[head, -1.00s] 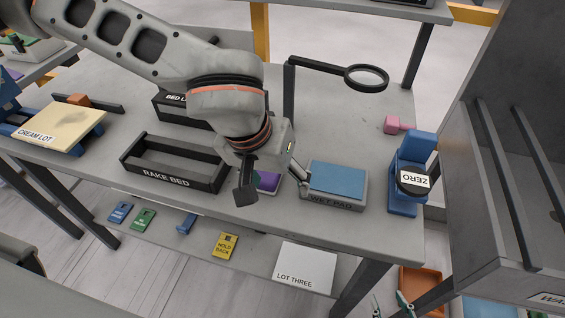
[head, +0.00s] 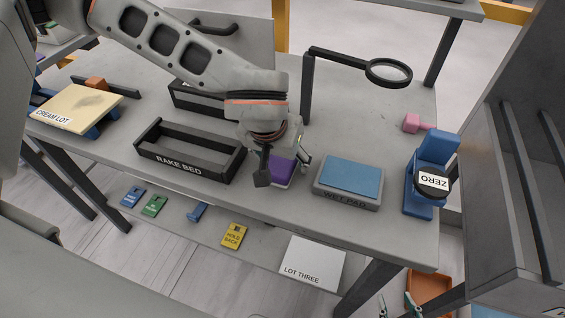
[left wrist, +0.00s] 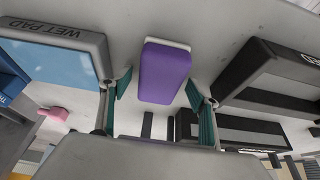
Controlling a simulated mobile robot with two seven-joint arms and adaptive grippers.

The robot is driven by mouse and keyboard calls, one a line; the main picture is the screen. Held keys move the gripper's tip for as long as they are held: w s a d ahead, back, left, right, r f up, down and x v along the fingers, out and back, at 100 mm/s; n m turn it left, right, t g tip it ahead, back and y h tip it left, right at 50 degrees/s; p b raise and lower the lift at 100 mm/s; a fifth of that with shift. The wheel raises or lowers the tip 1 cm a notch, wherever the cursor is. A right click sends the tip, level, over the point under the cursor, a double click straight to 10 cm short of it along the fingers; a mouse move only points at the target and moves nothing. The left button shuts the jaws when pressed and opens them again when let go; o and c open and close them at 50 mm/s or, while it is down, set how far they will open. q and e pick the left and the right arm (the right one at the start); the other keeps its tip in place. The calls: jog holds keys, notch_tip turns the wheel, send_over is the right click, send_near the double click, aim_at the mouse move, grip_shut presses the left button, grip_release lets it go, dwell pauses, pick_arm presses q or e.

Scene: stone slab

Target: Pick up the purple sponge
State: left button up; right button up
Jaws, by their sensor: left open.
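The purple sponge (head: 282,171) lies on the grey table between the rake bed and the wet pad, on a thin pale base. In the left wrist view the sponge (left wrist: 164,72) shows whole, ahead of and between the spread fingers. My left gripper (head: 283,166) is at the sponge in the head view, partly covering it. In the left wrist view the left gripper (left wrist: 158,98) is open with teal pads on either side and nothing held. I cannot tell its exact height above the sponge.
The black rake bed tray (head: 190,168) stands left of the sponge. The wet pad (head: 349,178) lies close on the right. A blue ZERO device (head: 430,165), a pink item (head: 412,123) and a ring stand (head: 389,73) are further right and back.

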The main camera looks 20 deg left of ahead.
pick_arm(q)
jog(key=shift+r, duration=0.1)
jog(key=shift+f, duration=0.2)
jog(key=c, duration=1)
